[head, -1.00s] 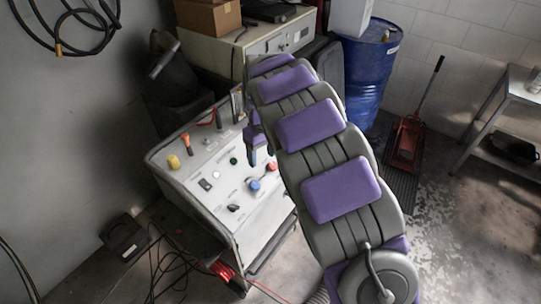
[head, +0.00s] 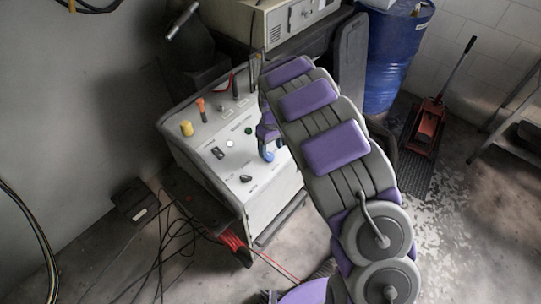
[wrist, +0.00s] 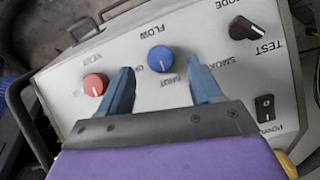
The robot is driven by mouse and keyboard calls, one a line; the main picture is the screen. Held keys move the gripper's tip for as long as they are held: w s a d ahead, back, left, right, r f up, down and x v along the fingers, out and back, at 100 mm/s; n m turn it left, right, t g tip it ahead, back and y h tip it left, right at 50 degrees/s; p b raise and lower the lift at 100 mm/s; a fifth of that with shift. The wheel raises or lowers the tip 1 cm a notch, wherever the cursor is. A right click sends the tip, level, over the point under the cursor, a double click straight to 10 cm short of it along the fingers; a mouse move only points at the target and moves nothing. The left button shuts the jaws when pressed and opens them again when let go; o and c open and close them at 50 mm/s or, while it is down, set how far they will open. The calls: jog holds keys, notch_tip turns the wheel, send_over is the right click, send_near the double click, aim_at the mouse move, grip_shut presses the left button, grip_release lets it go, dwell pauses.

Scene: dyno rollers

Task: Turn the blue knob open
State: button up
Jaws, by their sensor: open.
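The blue knob (wrist: 161,58) sits on the white control panel (wrist: 185,22), under the label FLOW, with a white pointer line on its face. In the wrist view my gripper (wrist: 160,84) is open, its two blue fingers spread below the knob, one to each side; nothing is between them. In the head view the blue knob (head: 267,156) shows at the panel's right part, close to my gripper (head: 266,138), which is partly hidden by my arm. I cannot tell whether the fingers touch the panel.
A red knob (wrist: 95,84) is left of the blue one. A black TEST knob (wrist: 243,28) and a black rocker switch (wrist: 265,107) are to the right. Cables (head: 165,235) lie on the floor.

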aim_at(270, 157)
jog(key=f, duration=0.3)
jog(key=shift+a, duration=0.35)
jog(key=shift+f+b, duration=0.3)
jog(key=shift+f, duration=0.05)
jog(key=shift+s+d+f, duration=0.1)
jog(key=shift+d+f, duration=0.15)
jog(key=shift+d, duration=0.1)
jog(key=shift+a, duration=0.25)
jog(key=c, duration=0.4)
jog(key=shift+d, duration=0.1)
jog(key=c, duration=0.7)
